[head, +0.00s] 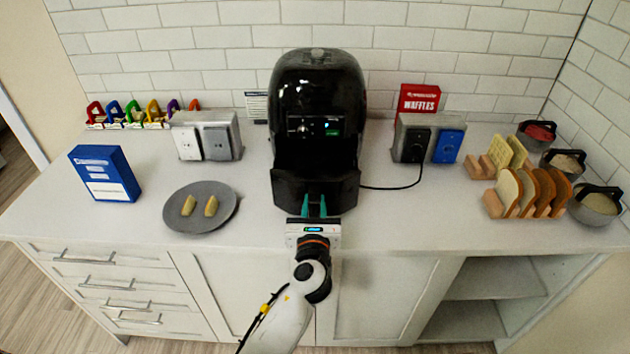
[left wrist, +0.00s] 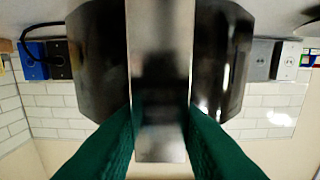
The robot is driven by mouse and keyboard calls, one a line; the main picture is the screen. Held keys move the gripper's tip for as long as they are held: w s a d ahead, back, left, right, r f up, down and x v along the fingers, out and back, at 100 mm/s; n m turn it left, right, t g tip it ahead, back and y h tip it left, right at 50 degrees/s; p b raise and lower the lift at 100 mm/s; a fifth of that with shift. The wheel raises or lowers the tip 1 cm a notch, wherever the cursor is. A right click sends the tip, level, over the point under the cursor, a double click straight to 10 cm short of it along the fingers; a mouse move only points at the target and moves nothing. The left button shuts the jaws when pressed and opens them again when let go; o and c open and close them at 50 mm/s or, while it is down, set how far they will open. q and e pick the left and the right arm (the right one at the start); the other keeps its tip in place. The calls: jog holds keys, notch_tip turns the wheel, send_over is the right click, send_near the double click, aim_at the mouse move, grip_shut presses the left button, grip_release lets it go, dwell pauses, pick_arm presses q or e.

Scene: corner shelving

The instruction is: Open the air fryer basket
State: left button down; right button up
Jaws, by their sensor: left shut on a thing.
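The black air fryer (head: 318,85) stands on the counter against the tiled wall. Its basket (head: 290,190) is at the lower front, with a dark area between it and the control panel. I cannot tell for sure how far out the basket sits. My left gripper (head: 314,206) is at the front of the basket, its teal fingers shut on the basket handle. In the left wrist view the handle (left wrist: 160,80) runs between the two green fingers (left wrist: 160,130), with the dark curved basket on both sides. The handle is mostly hidden in the head view. My right gripper is not in view.
A grey plate (head: 225,222) with two food pieces and a blue box (head: 105,174) are at left. Outlet boxes (head: 222,143) (head: 425,140) flank the fryer; a black cord runs right. Bread in a rack (head: 495,204) and bowls (head: 596,204) are at far right. The counter in front is narrow.

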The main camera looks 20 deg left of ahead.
pick_arm(q)
jog(key=v, duration=0.5)
jog(key=shift+s+d+p, duration=0.1)
jog(key=shift+s+p, duration=0.25)
jog(key=shift+p, duration=0.05)
jog(key=shift+s+d, duration=0.15)
jog(key=shift+s, duration=0.35)
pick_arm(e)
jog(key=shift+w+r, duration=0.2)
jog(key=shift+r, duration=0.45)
pick_arm(q)
jog(key=c, duration=1.2)
grip_release()
jog(key=shift+o, duration=0.2)
jog(key=b+v, duration=0.3)
jog(key=v, duration=0.9)
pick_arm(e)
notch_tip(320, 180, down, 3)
